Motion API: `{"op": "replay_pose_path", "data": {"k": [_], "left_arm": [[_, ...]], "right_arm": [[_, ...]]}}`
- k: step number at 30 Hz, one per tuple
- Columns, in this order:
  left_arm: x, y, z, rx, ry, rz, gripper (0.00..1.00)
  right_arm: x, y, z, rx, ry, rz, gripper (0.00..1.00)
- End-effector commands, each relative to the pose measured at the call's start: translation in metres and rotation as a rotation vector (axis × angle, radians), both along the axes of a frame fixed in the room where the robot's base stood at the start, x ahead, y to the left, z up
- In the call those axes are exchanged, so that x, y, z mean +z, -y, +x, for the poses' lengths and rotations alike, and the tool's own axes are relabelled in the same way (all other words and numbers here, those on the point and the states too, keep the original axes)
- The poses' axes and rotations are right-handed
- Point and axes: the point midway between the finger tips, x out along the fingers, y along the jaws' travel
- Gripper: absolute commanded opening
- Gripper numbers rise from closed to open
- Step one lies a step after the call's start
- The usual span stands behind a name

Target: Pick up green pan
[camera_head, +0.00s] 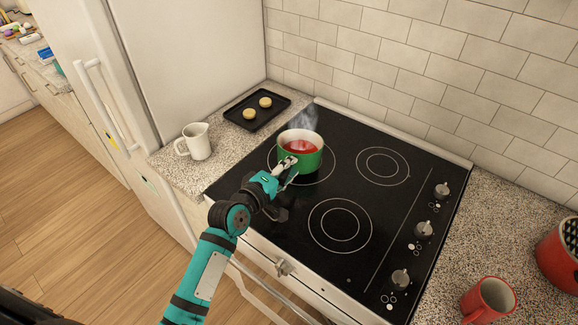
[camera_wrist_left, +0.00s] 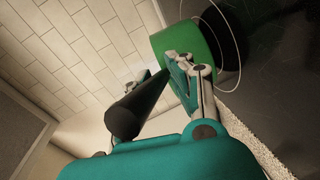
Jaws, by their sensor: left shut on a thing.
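The green pan (camera_head: 307,162) has a pale rim, red contents and steam above it. It is upright at the back left burner of the black cooktop (camera_head: 345,270); I cannot tell whether it touches the surface. My left gripper (camera_head: 287,166) is at the pan's near side, shut on its dark handle. In the left wrist view, the green side of the pan (camera_wrist_left: 190,45) is just beyond my left fingers (camera_wrist_left: 188,72), and the black handle (camera_wrist_left: 135,107) runs back past them to the lower left. My right gripper is not in view.
A white mug (camera_head: 197,142) and a black tray (camera_head: 256,110) with two round pastries stand on the left counter. A red mug (camera_head: 488,300) and a red pot (camera_head: 560,255) are on the right counter. Tiled wall rises behind. The other burners are clear.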

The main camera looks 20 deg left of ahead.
Motion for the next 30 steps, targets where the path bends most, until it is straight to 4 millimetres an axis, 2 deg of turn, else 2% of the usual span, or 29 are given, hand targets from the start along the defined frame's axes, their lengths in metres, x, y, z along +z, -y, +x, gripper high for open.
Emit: {"op": "replay_pose_path", "data": {"k": [18,30], "left_arm": [[0.011,0.007,-0.083,0.002,0.01,-0.002,0.0],[0.015,0.011,-0.122,0.002,0.011,-0.001,0.0]], "right_arm": [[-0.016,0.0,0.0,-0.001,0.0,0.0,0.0],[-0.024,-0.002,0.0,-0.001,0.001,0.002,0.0]]}}
